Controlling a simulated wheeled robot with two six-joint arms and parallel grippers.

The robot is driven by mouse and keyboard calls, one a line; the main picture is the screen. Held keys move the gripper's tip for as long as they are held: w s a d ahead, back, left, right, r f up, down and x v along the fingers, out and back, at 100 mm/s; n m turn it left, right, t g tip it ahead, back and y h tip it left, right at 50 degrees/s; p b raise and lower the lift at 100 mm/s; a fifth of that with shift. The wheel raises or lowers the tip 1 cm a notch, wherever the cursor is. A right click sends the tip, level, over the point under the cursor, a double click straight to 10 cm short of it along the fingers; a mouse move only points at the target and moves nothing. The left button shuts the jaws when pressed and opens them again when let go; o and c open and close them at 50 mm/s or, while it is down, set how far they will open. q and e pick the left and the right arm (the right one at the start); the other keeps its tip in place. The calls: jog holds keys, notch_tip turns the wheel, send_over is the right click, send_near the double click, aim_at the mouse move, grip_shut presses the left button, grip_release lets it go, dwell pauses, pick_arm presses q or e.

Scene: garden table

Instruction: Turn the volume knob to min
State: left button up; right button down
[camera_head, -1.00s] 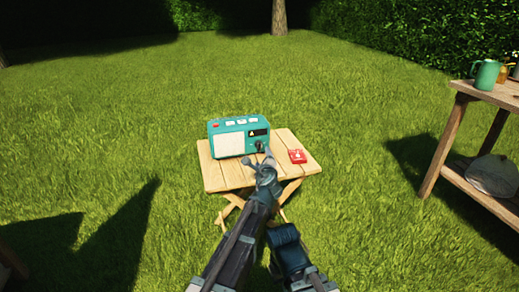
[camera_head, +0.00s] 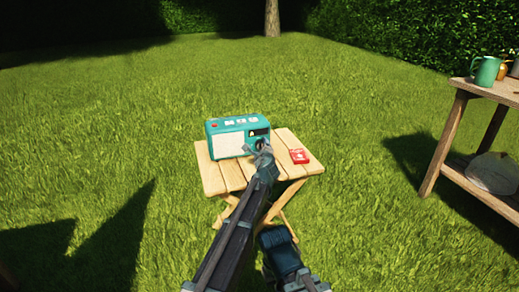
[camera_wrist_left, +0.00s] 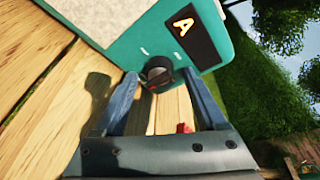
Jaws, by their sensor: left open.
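A teal radio (camera_head: 228,143) with a pale speaker panel stands on a small wooden slatted table (camera_head: 213,180). Its dark round volume knob (camera_wrist_left: 157,71) is on the front below the dark display, with a small red mark near its lower edge. My left gripper (camera_head: 261,148) is at the radio's right front and partly hides the knob in the head view. In the left wrist view, the open left gripper (camera_wrist_left: 160,80) has one finger on each side of the knob; I cannot tell whether they touch it. My right gripper does not show.
A red box (camera_head: 299,156) lies on the table right of the radio. A wooden shelf table (camera_head: 455,130) at the right holds a green mug (camera_head: 486,72), with a grey object (camera_head: 492,174) on its lower shelf. Open grass surrounds the small table.

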pick_arm(q)
grip_shut()
dwell(0.3)
jog(key=n+b, duration=0.2)
jog(key=shift+a+f+n+t+h, duration=0.1)
jog(key=shift+f+n+t+h, duration=0.1)
jog(key=shift+n+t+h, duration=0.2)
jog(key=shift+n+t+b, duration=0.4)
jog(key=shift+n+b, duration=0.35)
jog(key=shift+n, duration=0.65)
jog(key=shift+r, duration=0.1)
grip_release()
jog(key=shift+s, duration=0.15)
